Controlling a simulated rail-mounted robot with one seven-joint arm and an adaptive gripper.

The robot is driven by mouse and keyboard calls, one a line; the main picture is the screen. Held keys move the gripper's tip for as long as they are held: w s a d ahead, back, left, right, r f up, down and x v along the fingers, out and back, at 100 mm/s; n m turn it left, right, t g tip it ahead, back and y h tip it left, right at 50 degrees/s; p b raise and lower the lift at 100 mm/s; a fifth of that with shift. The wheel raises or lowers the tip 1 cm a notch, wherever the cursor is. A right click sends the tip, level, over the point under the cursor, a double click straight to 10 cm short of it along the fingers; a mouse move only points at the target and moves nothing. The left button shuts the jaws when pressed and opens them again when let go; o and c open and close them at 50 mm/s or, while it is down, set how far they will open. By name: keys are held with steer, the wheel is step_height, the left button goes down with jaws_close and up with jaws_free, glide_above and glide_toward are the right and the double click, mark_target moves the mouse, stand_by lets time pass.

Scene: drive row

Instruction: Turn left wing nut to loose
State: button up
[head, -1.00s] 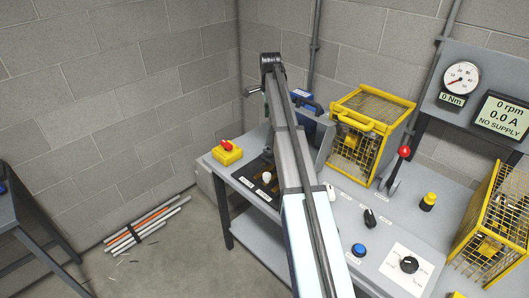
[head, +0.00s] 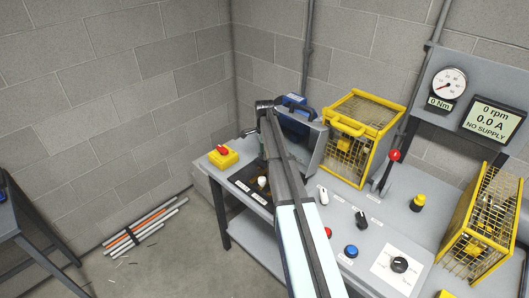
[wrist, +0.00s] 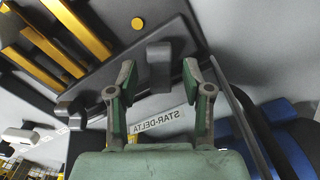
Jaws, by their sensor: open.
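My gripper (wrist: 158,72) is open in the wrist view, with its two green fingers apart and nothing held. A grey blocky piece (wrist: 158,53), which looks like a wing nut, shows between and just beyond the fingertips on a dark panel (wrist: 110,75). A second similar grey piece (wrist: 69,104) is to the left of the left finger. I cannot tell from the wrist view which of them is the left wing nut. A STAR-DELTA label (wrist: 158,121) shows between the finger bases. In the head view my arm hides most of the gripper and part of the dark panel (head: 243,174).
Yellow bars (wrist: 78,28) lie beside the panel in the wrist view. A yellow box with a red switch (head: 222,157) stands left of the panel. A blue-and-grey case (head: 300,130) and a yellow cage (head: 362,125) stand behind. The bench front carries knobs and buttons.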

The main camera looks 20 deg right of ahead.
steer(key=shift+f, duration=0.65)
jaws_close()
